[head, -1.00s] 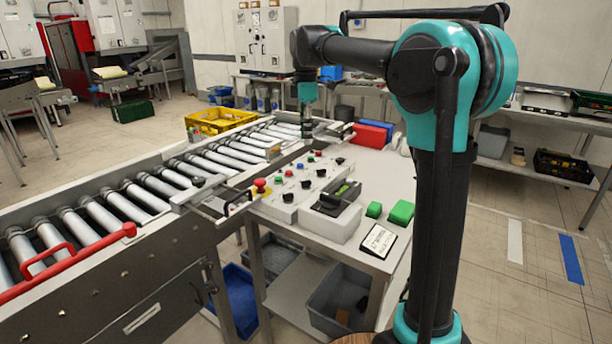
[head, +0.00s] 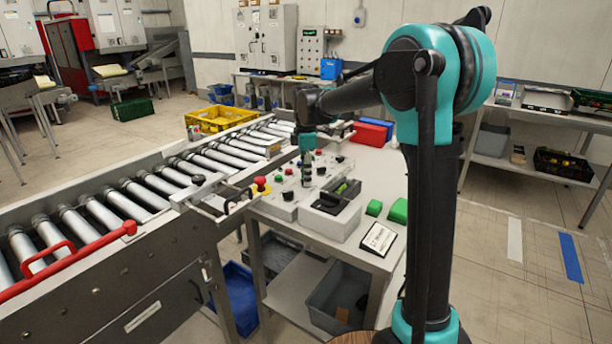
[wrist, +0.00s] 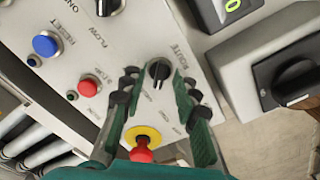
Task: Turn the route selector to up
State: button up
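The route selector (wrist: 158,70) is a small black knob on the light control panel, beside the printed word ROUTE in the wrist view. A pale mark shows on its lower part; I cannot tell which label it points to. My gripper (wrist: 158,82) is open, with one dark-green finger on each side of the knob and gaps between, nothing held. Whether the fingertips touch the panel is unclear. In the head view my gripper (head: 307,180) hangs above the control panel (head: 272,207), and I cannot make out the route selector there.
A red emergency stop on a yellow base (wrist: 143,146) lies between my fingers' bases in the wrist view. A blue reset button (wrist: 46,45), a red button (wrist: 87,88) and the flow knob (wrist: 108,5) are left. A larger black rotary switch (wrist: 288,78) stands right.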

grip_shut()
dwell(0.5)
jog(key=m, duration=0.4)
jog(key=shift+m, duration=0.3)
jog(key=m, duration=0.4)
jog(key=shift+m, duration=0.3)
jog(key=m, duration=0.4)
jog(key=shift+m, duration=2.2)
